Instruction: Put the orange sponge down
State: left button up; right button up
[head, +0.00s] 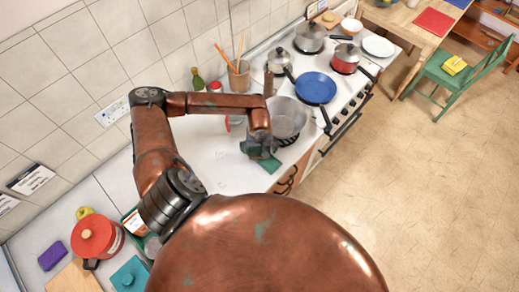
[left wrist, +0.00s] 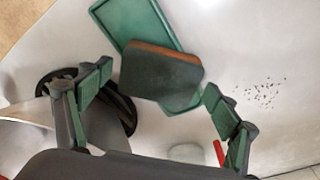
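The orange sponge (left wrist: 160,75), with a dark green top face and a thin orange side, shows in the left wrist view just beyond my fingertips. It overlaps the green tray (left wrist: 112,22); I cannot tell whether it rests there or is slightly above. My left gripper (left wrist: 158,82) is open, one green-padded finger on each side of the sponge, with small gaps visible. In the head view my left gripper (head: 260,148) points down over the counter beside the pot, and the green tray (head: 270,164) shows under it. The sponge is hidden there. My right gripper is not in view.
A grey pot (head: 287,118) stands close right of my left gripper. The stove holds a blue pan (head: 315,88) and other pots. A utensil jar (head: 239,76) stands behind. Dark crumbs (left wrist: 264,92) lie on the counter. A red pot (head: 97,237) is at lower left.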

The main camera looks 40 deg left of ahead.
aim_at(260, 154)
pick_arm(q)
jog(key=shift+r, duration=0.1)
jog(key=shift+r, duration=0.3)
notch_tip(260, 154, up, 11)
jog(key=s+d+b, duration=0.1)
jog(key=b, duration=0.1)
jog(key=shift+s+r+b, duration=0.15)
jog(key=shift+r+b, duration=0.05)
jog(key=shift+b, duration=0.1)
jog(key=shift+d, duration=0.1)
